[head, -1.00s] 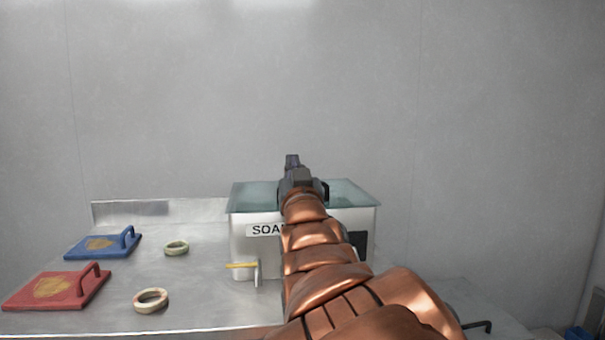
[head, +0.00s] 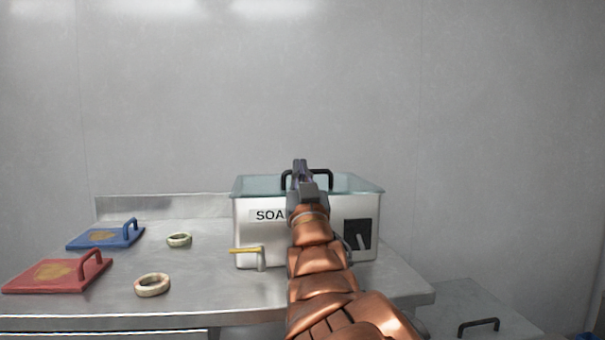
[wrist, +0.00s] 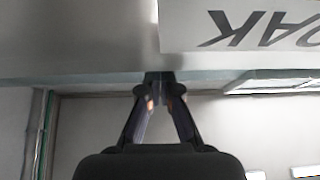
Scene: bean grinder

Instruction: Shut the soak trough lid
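The soak trough (head: 275,240) is a pale metal box with a partly covered "SOA…" label, standing on the steel counter. Its greenish glassy lid (head: 255,186) lies flat across the top and looks level with the rim. A black arched handle (head: 331,178) stands on the lid, partly behind my gripper. My gripper (head: 300,163) is in front of and over the lid's front edge, near the handle; I cannot tell whether it touches. In the wrist view, my gripper's (wrist: 158,77) fingers converge with tips together and nothing visible between them. The label (wrist: 250,28) shows upside down there.
A yellow-handled tap (head: 246,251) and a dark panel with a lever (head: 358,236) are on the trough's front. Blue (head: 105,236) and red (head: 55,274) handled plates and two rings (head: 179,240) (head: 152,284) lie to the left. A lower handled surface (head: 470,310) is at right.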

